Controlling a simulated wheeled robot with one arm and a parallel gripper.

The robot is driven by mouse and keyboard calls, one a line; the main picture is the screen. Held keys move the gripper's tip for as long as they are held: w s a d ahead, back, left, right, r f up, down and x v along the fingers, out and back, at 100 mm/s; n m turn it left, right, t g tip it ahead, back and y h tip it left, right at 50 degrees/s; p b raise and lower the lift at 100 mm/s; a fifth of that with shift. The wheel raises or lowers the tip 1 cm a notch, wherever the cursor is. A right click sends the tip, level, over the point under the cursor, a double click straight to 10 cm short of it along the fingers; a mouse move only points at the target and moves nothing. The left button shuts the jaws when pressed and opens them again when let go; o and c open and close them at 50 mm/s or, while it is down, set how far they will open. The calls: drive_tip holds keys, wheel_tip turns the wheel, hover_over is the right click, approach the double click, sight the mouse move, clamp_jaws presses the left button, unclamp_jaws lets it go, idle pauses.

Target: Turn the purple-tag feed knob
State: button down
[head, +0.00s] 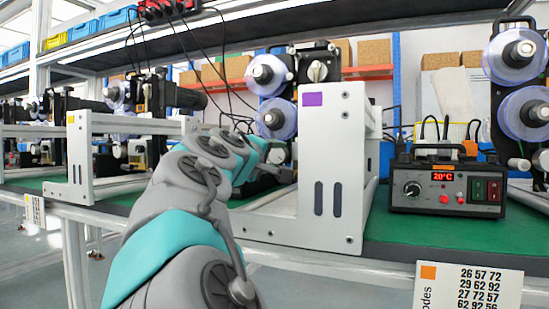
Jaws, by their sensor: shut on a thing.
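The purple tag (312,99) is on the upper front of a white coder frame (345,150) in the middle of the head view. My arm reaches up from the bottom to the left side of this frame. My gripper (284,173) is small and dark there, low beside the frame's white panel. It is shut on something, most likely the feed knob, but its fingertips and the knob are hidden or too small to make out. Any turn of the knob cannot be seen.
A black control box (447,182) reading 20°C stands on the green bench (400,228) to the right. Film reels (278,118) sit behind the frame. Another white frame (80,160) stands to the left. A code card (468,287) hangs at the bench's front edge.

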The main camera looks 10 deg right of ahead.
drive_tip(key=shift+c, duration=1.4)
unclamp_jaws()
